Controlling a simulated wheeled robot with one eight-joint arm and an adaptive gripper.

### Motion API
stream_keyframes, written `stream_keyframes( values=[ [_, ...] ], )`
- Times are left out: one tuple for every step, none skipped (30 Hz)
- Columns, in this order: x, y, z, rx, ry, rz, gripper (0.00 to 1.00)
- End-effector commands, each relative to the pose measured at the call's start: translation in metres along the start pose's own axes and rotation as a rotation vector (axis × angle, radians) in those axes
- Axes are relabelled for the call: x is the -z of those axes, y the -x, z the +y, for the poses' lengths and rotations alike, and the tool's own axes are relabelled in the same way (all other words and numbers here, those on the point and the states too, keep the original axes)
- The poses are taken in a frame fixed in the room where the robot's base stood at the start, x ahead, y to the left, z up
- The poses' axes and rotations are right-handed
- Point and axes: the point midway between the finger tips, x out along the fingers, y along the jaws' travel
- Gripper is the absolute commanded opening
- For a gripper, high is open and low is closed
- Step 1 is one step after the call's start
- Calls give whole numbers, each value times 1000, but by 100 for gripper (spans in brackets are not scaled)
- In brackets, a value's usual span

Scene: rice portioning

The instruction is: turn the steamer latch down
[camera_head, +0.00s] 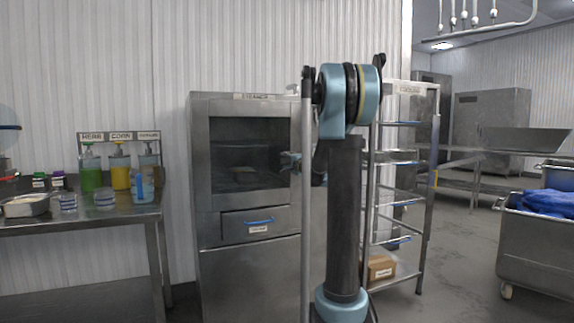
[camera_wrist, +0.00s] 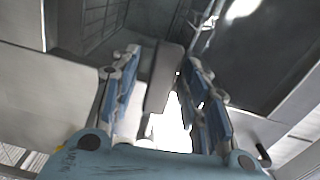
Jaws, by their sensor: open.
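The steel steamer (camera_head: 204,235) stands in the middle of the head view, its windowed door (camera_head: 250,150) closed as far as I can tell. My gripper (camera_head: 289,162) is at the right side of this door, partly hidden behind my arm. In the wrist view my gripper (camera_wrist: 160,62) is open, with its two blue-padded fingers apart. The latch is hidden in the head view.
A blue-handled drawer (camera_head: 258,225) is under the door. At left, a steel table (camera_head: 100,222) holds bottles and small containers. A wire rack (camera_head: 428,200) with a cardboard box (camera_head: 381,267) stands right of the steamer. A cart with blue cloth (camera_head: 545,203) is far right, with open floor between.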

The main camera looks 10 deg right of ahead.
Motion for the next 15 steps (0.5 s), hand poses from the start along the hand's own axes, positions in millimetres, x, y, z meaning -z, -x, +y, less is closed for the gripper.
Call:
stream_keyframes(
  values=[
    [0, -4, 0, 0, 0, 0, 42],
    [0, -6, 0, 0, 0, 0, 42],
    [0, -8, 0, 0, 0, 0, 42],
    [0, -9, 0, 0, 0, 0, 42],
    [0, -9, 0, 0, 0, 0, 42],
    [0, -10, 0, 0, 0, 0, 42],
    [0, -10, 0, 0, 0, 0, 42],
    [0, -11, 0, 0, 0, 0, 42],
    [0, -11, 0, 0, 0, 0, 42],
    [0, -11, 0, 0, 0, 0, 42],
    [0, -11, 0, 0, 0, 0, 42],
    [0, -11, 0, 0, 0, 0, 42],
    [0, -10, 0, 0, 0, 0, 42],
    [0, -10, 0, 0, 0, 0, 42],
    [0, -10, 0, 0, 0, 0, 33]
  ],
)
